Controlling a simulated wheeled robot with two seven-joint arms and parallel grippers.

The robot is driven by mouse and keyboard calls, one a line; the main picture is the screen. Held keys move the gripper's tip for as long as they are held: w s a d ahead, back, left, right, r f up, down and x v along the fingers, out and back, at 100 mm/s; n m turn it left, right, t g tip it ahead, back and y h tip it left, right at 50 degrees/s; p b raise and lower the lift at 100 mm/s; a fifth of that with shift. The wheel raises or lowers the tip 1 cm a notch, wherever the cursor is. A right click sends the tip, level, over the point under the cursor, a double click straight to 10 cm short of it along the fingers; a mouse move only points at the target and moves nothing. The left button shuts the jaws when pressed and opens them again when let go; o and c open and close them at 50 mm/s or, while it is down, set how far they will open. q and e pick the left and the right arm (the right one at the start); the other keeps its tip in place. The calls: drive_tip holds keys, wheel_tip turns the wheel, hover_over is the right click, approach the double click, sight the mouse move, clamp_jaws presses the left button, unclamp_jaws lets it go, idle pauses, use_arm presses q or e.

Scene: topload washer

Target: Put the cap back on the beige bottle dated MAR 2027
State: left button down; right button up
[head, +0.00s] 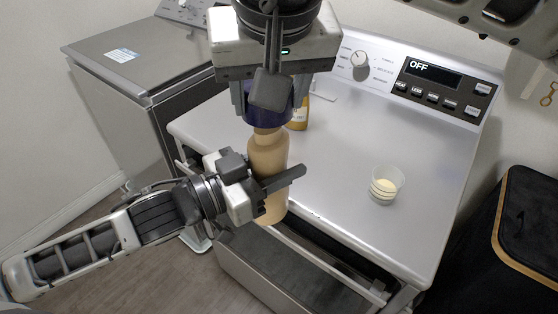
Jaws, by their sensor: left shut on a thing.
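The beige bottle (267,154) is upright in front of the washer top's front edge. My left gripper (264,182) is shut around its lower body from the left. A dark blue-purple cap (260,116) is right over the bottle's neck. I cannot tell whether it is seated or only resting there. My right gripper (268,98) comes down from above with its fingers on both sides of the cap, and looks shut on it. No date shows on the beige bottle's visible side.
A smaller amber bottle (299,116) with a label stands behind, partly hidden. A clear measuring cup (387,184) with pale contents stands on the washer top (340,150) at right. An open drawer (270,262) lies below the front edge. A dark hamper (525,240) stands at right.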

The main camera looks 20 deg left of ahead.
sight(270, 119)
drive_tip(key=shift+f, duration=0.35)
drive_tip(key=shift+s+d, duration=0.1)
drive_tip(key=shift+s, duration=0.05)
idle(0.4)
drive_tip(key=shift+f, duration=0.9)
drive_tip(key=shift+f, duration=0.8)
idle(0.4)
drive_tip(key=o, duration=1)
drive_tip(key=shift+r, duration=0.1)
